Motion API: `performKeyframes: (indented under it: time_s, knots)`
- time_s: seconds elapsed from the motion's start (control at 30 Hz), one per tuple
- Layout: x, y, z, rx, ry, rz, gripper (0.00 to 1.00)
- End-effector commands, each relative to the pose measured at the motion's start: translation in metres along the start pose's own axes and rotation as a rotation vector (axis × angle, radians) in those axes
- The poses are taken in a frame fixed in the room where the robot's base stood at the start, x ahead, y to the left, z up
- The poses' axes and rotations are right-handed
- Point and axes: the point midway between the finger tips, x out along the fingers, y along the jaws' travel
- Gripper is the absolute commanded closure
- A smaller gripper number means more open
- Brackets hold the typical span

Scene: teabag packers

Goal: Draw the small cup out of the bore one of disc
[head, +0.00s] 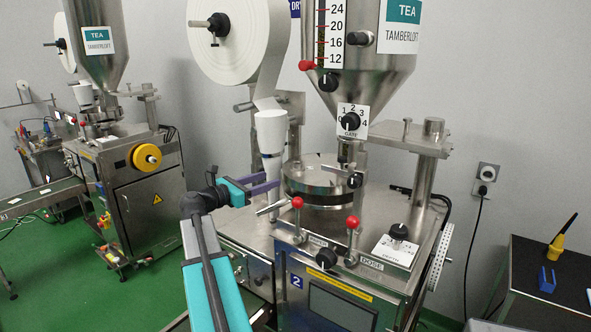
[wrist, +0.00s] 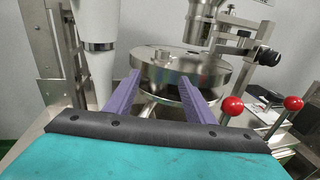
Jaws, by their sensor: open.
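The round metal disc (head: 312,168) sits on the nearer machine, below the hopper. It also fills the middle of the wrist view (wrist: 165,75). A small raised metal piece (wrist: 159,54) stands on its top near the left; I cannot tell whether it is the small cup. My gripper (head: 270,182) is open, to the left of the disc in the head view. In the wrist view its purple fingers (wrist: 160,77) are apart, with nothing held between them, and point toward the disc's near side.
A white paper tube (head: 271,140) stands close to my gripper, left of the disc. Two red-knobbed levers, left (head: 297,203) and right (head: 352,222), rise at the front. The hopper (head: 350,50) and gate dial (head: 351,121) hang above. A post (head: 425,165) stands right.

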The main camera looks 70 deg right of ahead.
Motion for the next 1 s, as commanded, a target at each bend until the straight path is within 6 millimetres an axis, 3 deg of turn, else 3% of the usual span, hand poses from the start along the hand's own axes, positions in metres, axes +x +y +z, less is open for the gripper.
performKeyframes:
  time_s: [0.17,0.63,1.0]
  knots:
    - [0.008,-0.006,0.021,-0.018,-0.03,-0.015,0.51]
    - [0.019,-0.008,0.022,-0.018,-0.03,-0.022,0.51]
    - [0.067,-0.009,0.025,-0.018,-0.029,-0.024,0.51]
